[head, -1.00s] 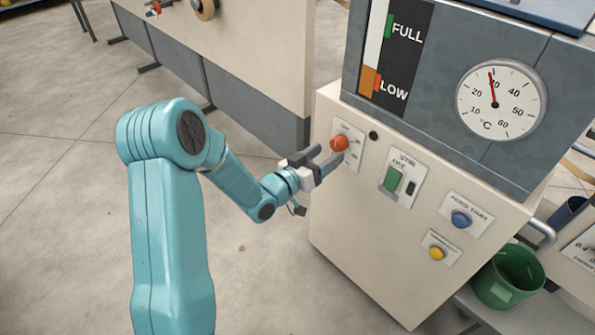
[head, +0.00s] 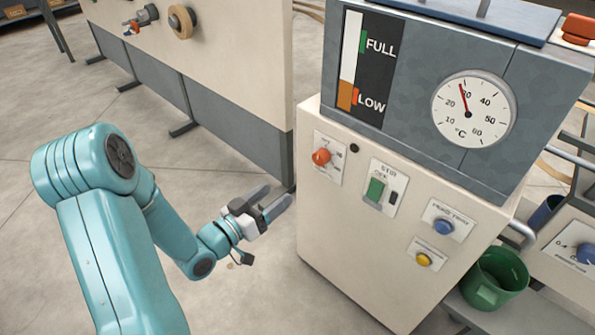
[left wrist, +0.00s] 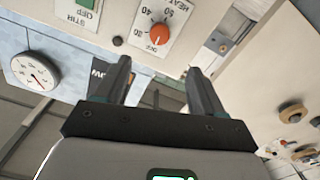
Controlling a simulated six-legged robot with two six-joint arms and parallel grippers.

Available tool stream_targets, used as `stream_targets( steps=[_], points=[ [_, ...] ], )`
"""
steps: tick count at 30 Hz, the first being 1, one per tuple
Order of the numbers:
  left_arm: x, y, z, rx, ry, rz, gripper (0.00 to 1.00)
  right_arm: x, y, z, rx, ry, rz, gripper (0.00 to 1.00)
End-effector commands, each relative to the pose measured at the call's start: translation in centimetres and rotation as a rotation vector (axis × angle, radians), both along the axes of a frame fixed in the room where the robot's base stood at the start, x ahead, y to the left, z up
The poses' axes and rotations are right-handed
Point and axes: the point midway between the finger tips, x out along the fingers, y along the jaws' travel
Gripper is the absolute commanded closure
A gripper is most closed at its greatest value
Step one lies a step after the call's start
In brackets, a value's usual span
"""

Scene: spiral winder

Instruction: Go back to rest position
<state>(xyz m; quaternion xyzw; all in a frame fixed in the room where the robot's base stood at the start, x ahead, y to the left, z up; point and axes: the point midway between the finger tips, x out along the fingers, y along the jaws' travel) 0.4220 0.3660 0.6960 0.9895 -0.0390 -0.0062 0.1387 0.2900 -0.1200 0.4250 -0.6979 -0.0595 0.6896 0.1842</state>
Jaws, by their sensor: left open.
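My left gripper (head: 268,205) is open and empty in the head view, in free air left of the cream control cabinet (head: 345,240). Its two fingers also show in the left wrist view (left wrist: 160,80), spread apart with nothing between them. The orange-red heat knob (head: 321,156) is on the cabinet front, up and right of the gripper and apart from it. The knob shows in the left wrist view (left wrist: 158,35) beyond the fingertips. My right gripper is in neither view.
The cabinet also bears a green switch (head: 375,190), a blue button (head: 443,227) and a yellow button (head: 424,259). A dial thermometer (head: 473,108) is above. A green bucket (head: 493,282) stands at the right. A cream-and-grey machine (head: 220,70) is behind; floor at the lower left is open.

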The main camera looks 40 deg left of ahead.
Motion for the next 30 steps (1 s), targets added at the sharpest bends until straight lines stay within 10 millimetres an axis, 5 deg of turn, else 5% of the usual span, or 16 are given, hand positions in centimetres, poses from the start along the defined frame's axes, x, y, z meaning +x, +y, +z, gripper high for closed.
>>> stream_targets(
  steps=[8,11,13,17,19,23,27,30],
  points=[
    [0.6,-1.3,0.2,-0.005,-0.007,-0.034,0.31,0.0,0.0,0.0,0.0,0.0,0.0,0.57],
    [2.1,-5.6,-0.5,-0.049,-0.004,-0.144,0.31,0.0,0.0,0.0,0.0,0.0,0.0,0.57],
    [3.4,-10.5,-2.1,-0.105,0.03,-0.245,0.31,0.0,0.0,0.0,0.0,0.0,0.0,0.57],
    [4.0,-18.7,-9.4,-0.158,0.305,-0.341,0.31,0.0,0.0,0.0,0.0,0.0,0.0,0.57],
    [2.7,-21.9,-13.8,-0.151,0.497,-0.365,0.31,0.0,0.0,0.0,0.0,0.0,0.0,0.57],
    [-1.6,-25.2,-20.6,-0.116,0.836,-0.373,0.31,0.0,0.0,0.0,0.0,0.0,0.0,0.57],
    [-7.3,-25.6,-25.4,-0.1,1.171,-0.33,0.31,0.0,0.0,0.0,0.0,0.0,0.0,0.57],
    [-10.8,-24.7,-26.8,-0.124,1.377,-0.271,0.31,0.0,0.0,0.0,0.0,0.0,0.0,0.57]
  ],
)
